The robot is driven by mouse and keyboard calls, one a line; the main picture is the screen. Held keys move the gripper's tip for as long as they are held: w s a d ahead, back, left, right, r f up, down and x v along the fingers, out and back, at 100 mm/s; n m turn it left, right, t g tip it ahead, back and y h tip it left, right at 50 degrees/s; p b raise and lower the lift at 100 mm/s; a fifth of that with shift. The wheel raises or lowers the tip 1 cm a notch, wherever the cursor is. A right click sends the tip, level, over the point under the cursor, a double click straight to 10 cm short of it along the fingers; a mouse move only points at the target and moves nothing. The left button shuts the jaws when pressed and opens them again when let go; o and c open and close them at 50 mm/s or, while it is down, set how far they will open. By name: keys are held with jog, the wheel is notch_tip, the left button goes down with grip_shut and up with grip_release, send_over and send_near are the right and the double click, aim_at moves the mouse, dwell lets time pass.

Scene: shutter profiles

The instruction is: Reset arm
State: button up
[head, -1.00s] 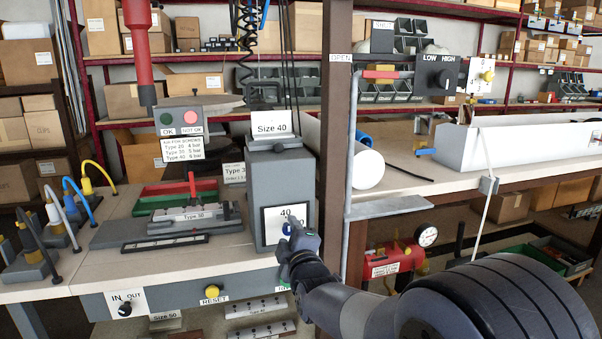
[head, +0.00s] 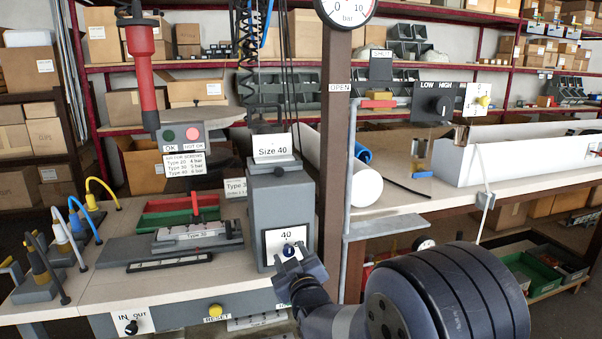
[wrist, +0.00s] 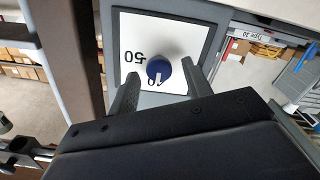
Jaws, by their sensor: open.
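My gripper (head: 291,257) is in front of the grey Size 40 box (head: 264,212), at its white dial plate (head: 271,239) with a blue knob (head: 288,250). In the wrist view, the gripper (wrist: 157,82) is open, its two fingers on either side of the blue knob (wrist: 159,68). Whether a finger touches the knob cannot be told. My arm reaches in from the lower right.
A yellow RESET button (head: 215,310) and an IN/OUT knob (head: 131,327) sit on the bench front. A brown post (head: 332,150) and grey pipe (head: 350,190) stand right of the box. A red screwdriver (head: 147,80) hangs at left.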

jog(key=m+p, duration=0.1)
jog(key=p, duration=0.1)
jog(key=m+p, duration=0.2)
jog(key=shift+r+m, duration=0.2)
jog(key=shift+m, duration=0.1)
jog(key=shift+d+f+m+p, duration=0.1)
jog(key=shift+f+m+p, duration=0.05)
jog(key=shift+m+p, duration=0.4)
jog(key=shift+m, duration=0.25)
jog(key=shift+f, duration=0.1)
